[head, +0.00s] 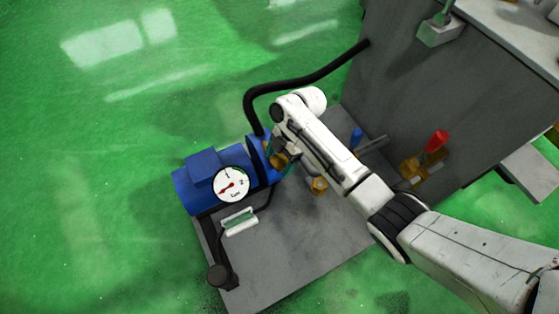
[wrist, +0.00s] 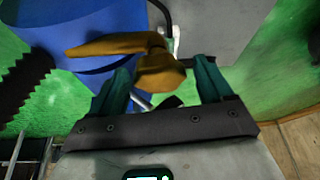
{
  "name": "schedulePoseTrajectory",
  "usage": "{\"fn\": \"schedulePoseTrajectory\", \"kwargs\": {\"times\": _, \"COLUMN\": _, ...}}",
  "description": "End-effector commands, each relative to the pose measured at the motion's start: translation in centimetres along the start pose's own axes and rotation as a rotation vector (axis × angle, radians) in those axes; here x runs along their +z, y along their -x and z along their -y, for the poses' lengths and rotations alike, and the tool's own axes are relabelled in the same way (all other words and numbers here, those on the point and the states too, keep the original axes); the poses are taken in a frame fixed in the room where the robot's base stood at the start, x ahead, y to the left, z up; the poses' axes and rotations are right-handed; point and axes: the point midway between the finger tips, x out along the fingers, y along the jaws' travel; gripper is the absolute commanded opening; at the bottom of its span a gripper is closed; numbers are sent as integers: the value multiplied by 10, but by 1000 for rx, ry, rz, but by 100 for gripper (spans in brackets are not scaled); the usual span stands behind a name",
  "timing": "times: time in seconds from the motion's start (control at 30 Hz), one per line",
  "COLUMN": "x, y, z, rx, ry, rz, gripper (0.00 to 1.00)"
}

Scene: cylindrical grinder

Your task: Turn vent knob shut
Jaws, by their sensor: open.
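A brass-yellow knob with a long pointed lever (wrist: 120,45), which looks like the vent knob, sits against the blue pump body (wrist: 75,25) in the wrist view. My gripper (wrist: 161,78) is open, its two green fingers well apart. The knob's rounded end appears between the fingertips; I cannot tell whether either finger touches it. In the head view, the knob (head: 278,160) shows at the right end of the blue pump (head: 205,170), partly hidden by my gripper (head: 280,150) and arm.
A dial gauge (head: 232,184) faces up on the pump. A black hose (head: 300,82) runs to the grey machine wall (head: 400,70). Another brass fitting (head: 318,185), a blue handle (head: 356,137) and a red handle (head: 437,141) stand nearby. The grey base plate (head: 300,240) is clear in front.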

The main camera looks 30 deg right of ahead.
Motion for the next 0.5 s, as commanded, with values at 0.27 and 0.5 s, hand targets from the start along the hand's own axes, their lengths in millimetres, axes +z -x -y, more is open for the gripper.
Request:
{"fn": "schedulePoseTrajectory", "kwargs": {"times": 0.27, "x": 0, "y": -1, "z": 0, "rx": 1, "ry": -1, "rz": 0, "gripper": 80}}
{"fn": "schedulePoseTrajectory", "kwargs": {"times": 0.5, "x": 0, "y": -1, "z": 0, "rx": 1, "ry": -1, "rz": 0, "gripper": 58}}
